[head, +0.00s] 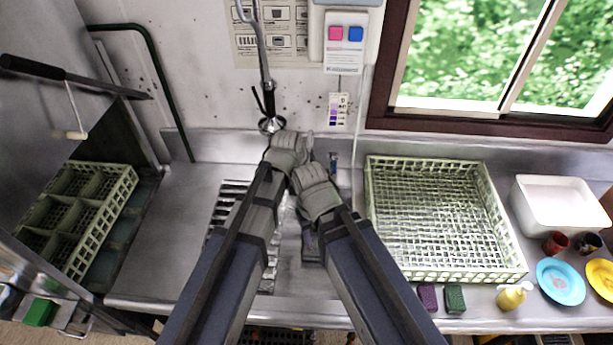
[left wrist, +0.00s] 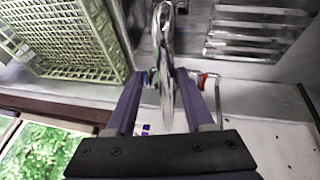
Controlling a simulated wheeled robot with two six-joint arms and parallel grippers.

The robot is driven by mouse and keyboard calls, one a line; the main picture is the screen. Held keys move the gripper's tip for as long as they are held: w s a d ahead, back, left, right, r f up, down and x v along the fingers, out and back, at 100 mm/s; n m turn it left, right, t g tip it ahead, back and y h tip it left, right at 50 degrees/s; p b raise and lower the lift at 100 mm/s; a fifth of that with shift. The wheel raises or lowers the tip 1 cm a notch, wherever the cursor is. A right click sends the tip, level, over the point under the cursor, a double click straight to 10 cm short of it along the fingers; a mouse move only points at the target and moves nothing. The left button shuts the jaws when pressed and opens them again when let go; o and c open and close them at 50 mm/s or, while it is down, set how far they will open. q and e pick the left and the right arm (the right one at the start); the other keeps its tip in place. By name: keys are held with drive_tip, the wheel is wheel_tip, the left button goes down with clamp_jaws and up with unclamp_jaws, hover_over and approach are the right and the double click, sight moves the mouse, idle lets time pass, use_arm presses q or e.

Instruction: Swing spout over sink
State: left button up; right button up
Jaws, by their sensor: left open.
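The chrome spout (left wrist: 164,45) stands in the middle of the left wrist view, between the two fingers of my left gripper (left wrist: 160,78). The fingers are open, one on each side with gaps; I see no firm hold. In the head view my left gripper (head: 287,150) is near the back wall, and its hand hides the spout. My right gripper (head: 318,195) is just nearer and to the right; its jaws are not clear. A slatted metal grate (head: 222,215), perhaps in the sink, lies left of my arms and also shows in the left wrist view (left wrist: 257,35).
A green dish basket (head: 440,272) stands on the counter to the right, and a divided rack (head: 122,195) at the left. A spray hose (head: 262,60) hangs above my left gripper. A blue tap handle (head: 333,158) and a red one (left wrist: 203,79) flank the spout.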

use_arm(q)
drive_tip(key=shift+a, duration=0.15)
drive_tip(key=shift+r, duration=0.1)
drive_tip(key=p+v, duration=0.7)
drive_tip(key=shift+s+a+r, duration=0.1)
drive_tip(key=shift+s+r, duration=0.05)
drive_tip(key=shift+r, duration=0.1)
drive_tip(key=shift+f, duration=0.1)
idle(0.4)
